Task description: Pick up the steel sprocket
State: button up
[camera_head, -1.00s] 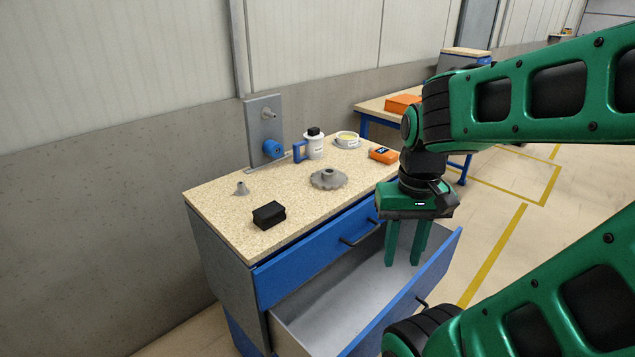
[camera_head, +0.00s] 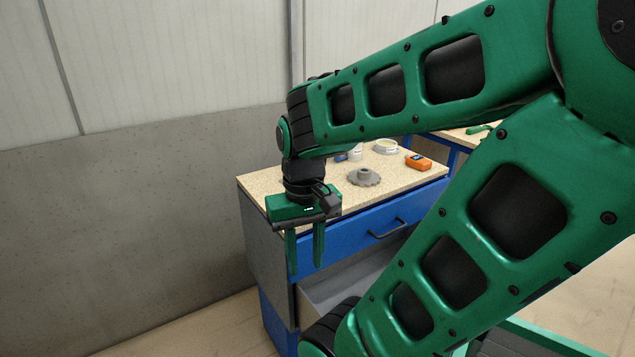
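The steel sprocket (camera_head: 364,178) is a grey toothed disc with a raised hub. It lies flat on the speckled worktop of the blue drawer cabinet (camera_head: 362,238), near its front edge. My gripper (camera_head: 305,262) points down in front of the cabinet's left front corner, left of the sprocket and apart from it. Its two green fingers are spread with nothing seen between them.
A lower drawer (camera_head: 345,288) stands open below the worktop. An orange device (camera_head: 418,162) and a round white dish (camera_head: 386,146) lie behind and right of the sprocket. A white bottle (camera_head: 355,153) is partly hidden by my arm. A grey wall (camera_head: 130,220) stands at left.

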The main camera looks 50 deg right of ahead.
aim_at(362, 177)
jog(key=u, duration=1.25)
jog(key=k, duration=2)
jog(key=z, duration=1.5)
jog(key=i, duration=1.05)
jog(key=z, duration=0.05)
